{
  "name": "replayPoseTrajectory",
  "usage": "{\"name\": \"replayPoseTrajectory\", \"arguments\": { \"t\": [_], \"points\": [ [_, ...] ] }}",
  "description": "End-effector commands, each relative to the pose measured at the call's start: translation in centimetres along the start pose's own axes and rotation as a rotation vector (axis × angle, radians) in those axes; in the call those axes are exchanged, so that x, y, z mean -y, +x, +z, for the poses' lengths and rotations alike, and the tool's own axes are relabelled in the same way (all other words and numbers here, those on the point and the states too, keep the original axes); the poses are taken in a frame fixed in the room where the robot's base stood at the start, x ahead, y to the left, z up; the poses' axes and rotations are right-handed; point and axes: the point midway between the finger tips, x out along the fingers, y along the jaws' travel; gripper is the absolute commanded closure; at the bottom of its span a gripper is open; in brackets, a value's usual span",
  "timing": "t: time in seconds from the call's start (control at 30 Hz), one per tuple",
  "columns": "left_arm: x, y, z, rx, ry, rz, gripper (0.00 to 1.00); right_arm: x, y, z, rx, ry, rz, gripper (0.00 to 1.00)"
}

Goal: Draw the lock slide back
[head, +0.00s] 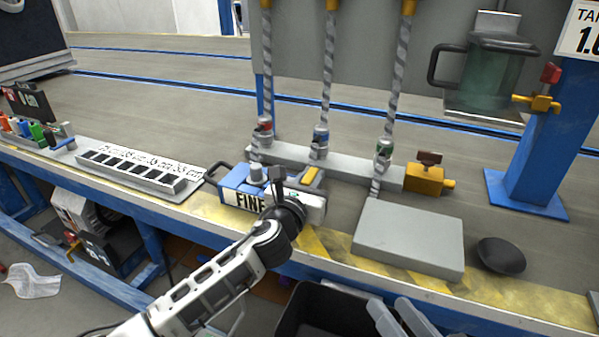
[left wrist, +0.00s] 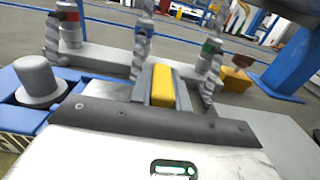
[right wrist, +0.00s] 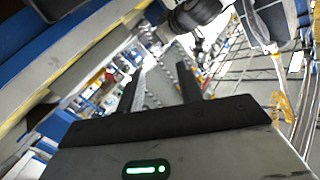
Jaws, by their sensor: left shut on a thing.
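A small yellow block (left wrist: 162,88), which looks like the lock slide, sits between the two fingers of my left gripper (left wrist: 163,77). The fingers are shut on its sides. In the head view the yellow block (head: 310,176) shows just past my left gripper (head: 312,172), to the right of the blue box (head: 234,187) marked "FINE". My gripper body hides what lies under the block. My right gripper (right wrist: 158,88) is out of the head view; in the right wrist view its fingers are apart with nothing between them.
A grey rail (head: 340,166) with several twisted hoses stands behind the left gripper. A yellow valve block (head: 425,179) is at its right end. A grey plate (head: 409,237) and a black bowl (head: 501,255) lie to the right. A black bin (head: 325,312) is below the bench edge.

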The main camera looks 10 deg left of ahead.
Motion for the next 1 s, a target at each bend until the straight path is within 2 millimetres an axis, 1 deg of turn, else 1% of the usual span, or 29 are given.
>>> {"name": "replayPoseTrajectory", "arguments": {
  "t": [0.03,0.27,0.3,0.33,0.37,0.63,0.73,0.87,1.0],
  "points": [
    [0.3,0.0,0.0,-0.001,-0.002,-0.004,1.00,-0.1,0.0,0.2,0.007,-0.002,0.004,0.64],
    [0.3,0.0,-0.1,0.000,-0.001,-0.004,1.00,-0.2,0.0,0.4,0.010,-0.001,0.005,0.64],
    [0.3,0.0,-0.1,0.000,-0.001,-0.004,0.71,-0.2,0.0,0.4,0.010,-0.001,0.005,0.64],
    [0.3,0.0,-0.1,0.000,-0.001,-0.004,0.63,-0.1,0.0,0.4,0.010,0.000,0.004,0.64],
    [0.3,0.0,-0.1,0.000,-0.001,-0.004,0.60,-0.1,-0.1,0.4,0.010,0.000,0.004,0.64],
    [0.2,-0.1,0.0,0.000,-0.001,-0.002,0.60,-0.1,-0.1,0.3,0.009,-0.001,0.003,0.64],
    [0.2,-0.7,0.1,0.000,0.000,-0.002,0.60,0.0,-0.2,0.0,0.009,-0.006,0.005,0.64],
    [0.2,-2.6,0.1,-0.003,-0.001,-0.002,0.60,0.1,-0.3,-0.6,0.014,-0.031,0.016,0.64],
    [0.2,-6.0,0.2,-0.004,0.000,-0.003,0.60,-0.1,-0.4,-0.6,0.040,-0.072,0.041,0.64]
  ]
}}
